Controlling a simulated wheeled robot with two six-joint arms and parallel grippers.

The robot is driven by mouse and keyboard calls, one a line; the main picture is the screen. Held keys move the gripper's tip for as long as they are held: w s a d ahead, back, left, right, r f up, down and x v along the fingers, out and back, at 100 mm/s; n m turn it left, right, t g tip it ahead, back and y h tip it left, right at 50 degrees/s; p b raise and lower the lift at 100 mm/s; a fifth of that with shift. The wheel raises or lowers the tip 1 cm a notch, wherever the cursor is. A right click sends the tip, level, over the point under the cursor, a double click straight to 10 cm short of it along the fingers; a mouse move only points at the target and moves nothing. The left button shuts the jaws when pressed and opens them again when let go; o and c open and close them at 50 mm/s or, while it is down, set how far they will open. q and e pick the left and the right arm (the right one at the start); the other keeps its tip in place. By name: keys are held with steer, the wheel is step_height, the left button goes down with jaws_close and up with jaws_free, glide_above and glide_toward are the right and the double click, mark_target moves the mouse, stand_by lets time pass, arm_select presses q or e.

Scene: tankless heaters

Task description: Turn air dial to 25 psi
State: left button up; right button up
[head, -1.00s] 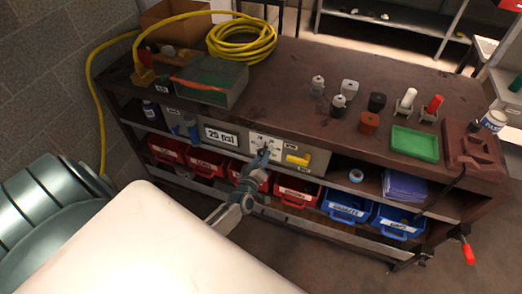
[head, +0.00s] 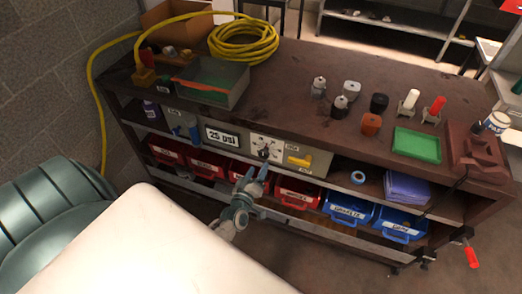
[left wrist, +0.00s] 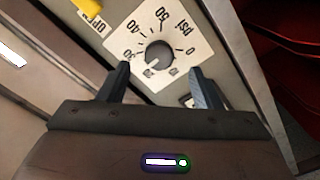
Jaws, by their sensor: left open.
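The air dial (head: 264,153) is a dark round knob on a white numbered plate (head: 256,144), on the front of the workbench. In the left wrist view the knob (left wrist: 158,54) lies ahead, with numbers and "psi" around it; its exact setting is hard to read. A sign (head: 222,138) left of the dial reads "25 psi". My left gripper (head: 257,172) is open and empty, just in front of and below the dial, apart from it. In the left wrist view its two fingers (left wrist: 159,76) stand either side of the knob's lower part. My right gripper is out of view.
A yellow handle (head: 299,161) sits right of the dial and also shows in the left wrist view (left wrist: 88,8). Red bins (head: 298,193) and blue bins (head: 347,207) fill the shelf below. A yellow hose (head: 243,44) lies coiled on the bench top (head: 285,90).

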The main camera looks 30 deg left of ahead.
arm_select(q)
steer(key=v, duration=0.5)
steer(key=shift+s+b, duration=0.25)
steer(key=shift+b, duration=0.15)
steer(key=s+d+f+m+g+h, duration=0.1)
steer(key=s+f+m+g, duration=0.15)
steer(key=s+f, duration=0.45)
steer(key=s+d+f+m+g+h+b, duration=0.1)
steer(key=s+f+m+g, duration=0.15)
steer(key=f, duration=0.85)
steer(key=s+f+m+g+h, duration=0.2)
steer(key=s+f+g, duration=0.15)
steer(key=f, duration=0.55)
steer(key=s+f+m+g, duration=0.1)
steer(key=s+f, duration=0.3)
steer(key=s, duration=0.4)
steer(key=s+f+m+g, duration=0.2)
steer(key=s+f+g, duration=0.2)
steer(key=s, duration=0.5)
steer(key=s+f+m+g+b, duration=0.1)
steer(key=s+f+m+g, duration=0.1)
steer(key=s+f, duration=0.4)
steer(key=s, duration=0.3)
steer(key=shift+f+g, duration=0.2)
steer(key=shift+g, duration=0.15)
steer(key=shift+d, duration=0.1)
